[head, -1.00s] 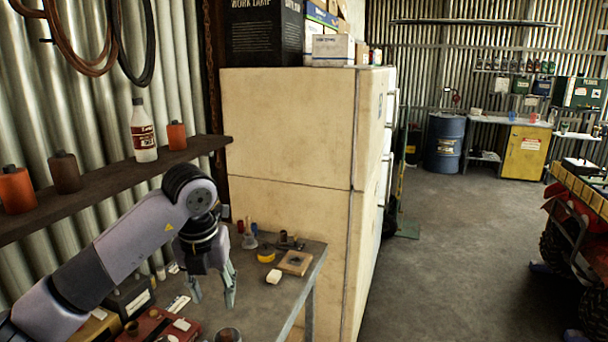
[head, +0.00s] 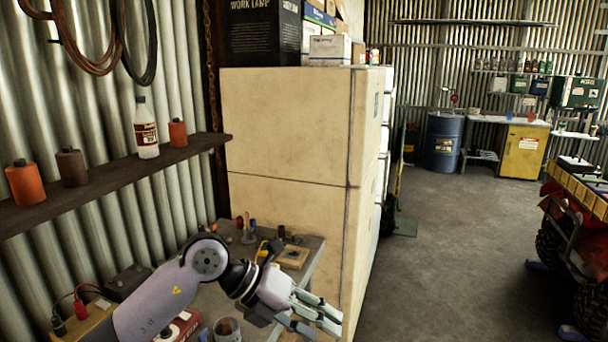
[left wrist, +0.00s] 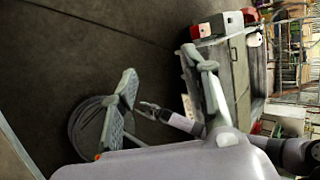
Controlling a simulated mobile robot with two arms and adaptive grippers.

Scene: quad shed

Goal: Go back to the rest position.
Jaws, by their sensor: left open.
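My left gripper (head: 322,320) is open and empty. It is held out over the front right edge of the workbench, with its fingers pointing right and slightly down. The arm behind it covers part of the bench. In the left wrist view its two fingers (left wrist: 165,92) stand wide apart with only the dark floor and background things between and behind them. A smaller grey arm with a gripper at its end (left wrist: 152,109), apparently my right one, shows beyond them; its jaws are too small to judge.
The workbench (head: 313,245) holds a wooden block, a tin (head: 227,330) and small tools. A cream fridge (head: 285,130) stands just behind it. A shelf (head: 105,180) with bottles runs along the left wall. Open floor (head: 450,250) lies right, with a red quad (head: 570,240) at the edge.

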